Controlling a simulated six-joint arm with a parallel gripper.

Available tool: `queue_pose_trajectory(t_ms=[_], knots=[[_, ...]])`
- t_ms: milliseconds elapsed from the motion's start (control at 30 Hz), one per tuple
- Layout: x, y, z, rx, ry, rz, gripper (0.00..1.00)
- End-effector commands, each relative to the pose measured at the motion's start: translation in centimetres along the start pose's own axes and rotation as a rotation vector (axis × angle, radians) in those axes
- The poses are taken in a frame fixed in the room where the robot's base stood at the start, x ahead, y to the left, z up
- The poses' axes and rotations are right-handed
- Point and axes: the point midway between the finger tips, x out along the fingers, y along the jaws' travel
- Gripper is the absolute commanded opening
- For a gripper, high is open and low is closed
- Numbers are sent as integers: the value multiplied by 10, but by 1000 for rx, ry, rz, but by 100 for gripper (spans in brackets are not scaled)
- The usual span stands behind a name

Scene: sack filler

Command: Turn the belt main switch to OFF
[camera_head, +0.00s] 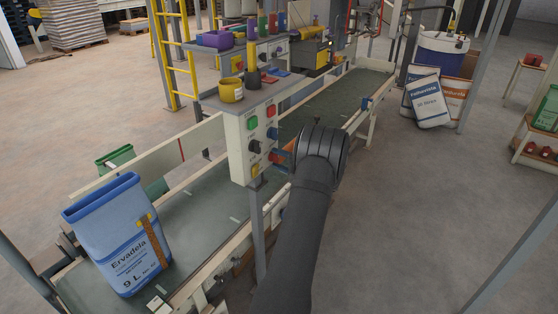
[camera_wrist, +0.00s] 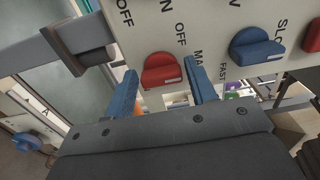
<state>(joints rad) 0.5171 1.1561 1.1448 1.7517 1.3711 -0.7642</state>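A pale control panel (camera_head: 240,150) stands on a post beside the belt and carries several buttons and knobs. In the wrist view, a red rotary knob (camera_wrist: 162,72) sits on the panel, with an "OFF" label beside it and lettering starting "MA" partly hidden by a finger. My gripper (camera_wrist: 160,67) is open, with one blue finger on each side of this knob. Gaps show between the fingers and the knob; no contact is visible. In the head view, my dark wrist hides most of the gripper at the panel's right side.
A blue knob (camera_wrist: 256,48) with "FAST" and "SLOW" labels sits close to the right finger. In the head view, a blue Ervadela sack (camera_head: 115,235) stands on the belt (camera_head: 210,215). A yellow mug (camera_head: 231,91) stands on the shelf above the panel.

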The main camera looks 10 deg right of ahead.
Motion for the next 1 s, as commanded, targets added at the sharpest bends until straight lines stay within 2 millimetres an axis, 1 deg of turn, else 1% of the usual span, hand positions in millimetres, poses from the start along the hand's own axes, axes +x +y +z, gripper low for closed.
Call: queue_pose_trajectory(t_ms=[33,67,333,467,567,900,1000], knots=[[0,0,0,0,0,0,61],[0,0,0,1,0,0,64],[0,0,0,1,0,-1,64],[-10,-1,-1,1,2,-1,64],[-26,-1,-1,1,3,-1,64],[-109,0,-1,1,4,-1,64],[-132,-1,-1,0,3,-1,64]])
